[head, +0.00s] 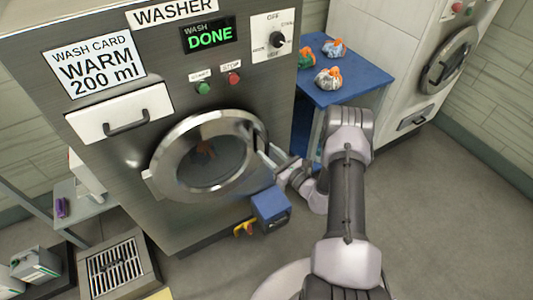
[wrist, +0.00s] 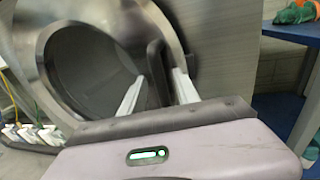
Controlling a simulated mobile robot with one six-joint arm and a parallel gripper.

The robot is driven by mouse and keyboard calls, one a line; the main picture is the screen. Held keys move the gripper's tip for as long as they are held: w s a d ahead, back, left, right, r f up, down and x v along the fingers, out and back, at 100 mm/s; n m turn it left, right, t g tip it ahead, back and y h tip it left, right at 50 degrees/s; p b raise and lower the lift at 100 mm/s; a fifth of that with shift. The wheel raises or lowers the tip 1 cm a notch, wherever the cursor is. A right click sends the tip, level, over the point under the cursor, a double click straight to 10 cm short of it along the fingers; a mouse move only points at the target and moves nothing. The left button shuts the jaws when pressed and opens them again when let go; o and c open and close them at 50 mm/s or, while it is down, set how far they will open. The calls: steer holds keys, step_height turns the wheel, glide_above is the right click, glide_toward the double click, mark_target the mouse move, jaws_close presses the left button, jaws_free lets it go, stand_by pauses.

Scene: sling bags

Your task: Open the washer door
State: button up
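The washer (head: 120,150) is a grey metal cabinet whose display reads "DONE". Its round door (head: 162,160) has a wide chrome ring and dark glass, with a faint orange shape behind it. It looks shut or nearly so; a small gap cannot be ruled out. My gripper (head: 268,158) is at the door's right edge. In the wrist view, the two pale fingers of my gripper (wrist: 159,74) stand on either side of a dark upright door handle (wrist: 156,62). Gaps seem to show between handle and fingers. In the head view the handle is largely hidden by my gripper.
A blue table (head: 345,90) with several wrapped bundles (head: 329,78) stands right of the washer, close behind my arm. A floor drain (head: 117,270) lies front left. The right floor is clear.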

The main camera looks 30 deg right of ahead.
steer(key=shift+x, duration=0.75)
jaws_close()
stand_by(0.9)
